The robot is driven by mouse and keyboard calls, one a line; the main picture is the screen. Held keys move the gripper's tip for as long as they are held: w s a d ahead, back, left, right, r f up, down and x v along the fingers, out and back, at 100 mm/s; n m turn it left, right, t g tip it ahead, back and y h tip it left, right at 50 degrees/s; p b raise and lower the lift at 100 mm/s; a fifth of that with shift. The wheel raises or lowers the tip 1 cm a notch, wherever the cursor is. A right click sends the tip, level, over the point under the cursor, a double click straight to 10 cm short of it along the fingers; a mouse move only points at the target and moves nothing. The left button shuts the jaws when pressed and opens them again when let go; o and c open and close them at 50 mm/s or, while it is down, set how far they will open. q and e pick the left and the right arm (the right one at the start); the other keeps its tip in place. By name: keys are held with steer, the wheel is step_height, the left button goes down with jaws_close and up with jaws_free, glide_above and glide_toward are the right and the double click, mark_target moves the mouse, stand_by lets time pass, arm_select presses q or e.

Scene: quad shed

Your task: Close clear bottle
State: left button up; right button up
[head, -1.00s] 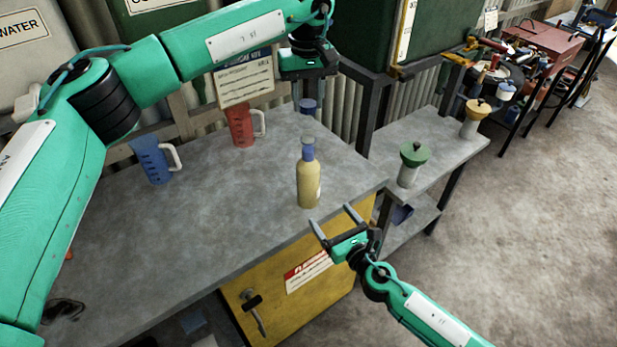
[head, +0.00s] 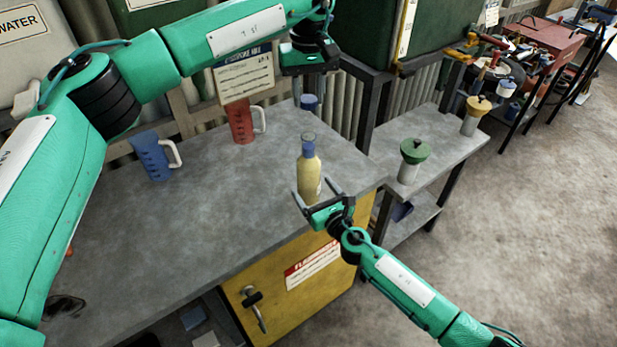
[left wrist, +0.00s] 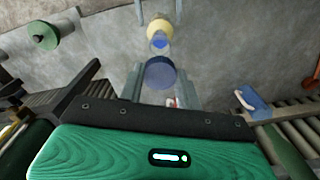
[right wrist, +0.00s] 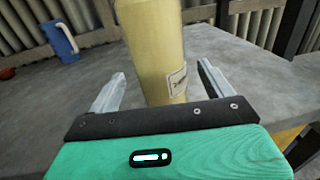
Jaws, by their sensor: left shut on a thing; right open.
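The clear bottle (head: 309,178), filled with pale yellow liquid and with a blue neck, stands upright near the table's front right corner. It shows in the left wrist view (left wrist: 160,27) and large in the right wrist view (right wrist: 157,45). My left gripper (head: 309,88) is shut on a blue cap (head: 309,102), held above the table behind the bottle; the cap (left wrist: 160,73) sits between its fingers in the left wrist view. My right gripper (head: 315,190) is open low at the bottle's front, its fingers (right wrist: 162,80) either side of the bottle with visible gaps.
A red jug (head: 240,123) and a blue jug (head: 152,156) stand at the back of the grey table (head: 200,225). Jars with green (head: 414,152) and yellow (head: 479,105) lids stand on the side bench at right. The table's middle is clear.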

steer(key=shift+x, duration=1.5)
steer(key=shift+d, duration=0.1)
steer(key=c, duration=1.4)
arm_select(q)
steer(key=shift+s+f, duration=0.1)
steer(key=shift+f, duration=2.35)
arm_select(e)
steer(key=shift+c, duration=0.2)
arm_select(q)
steer(key=shift+f, duration=0.15)
steer(key=shift+f, duration=0.75)
steer(key=shift+f, duration=0.6)
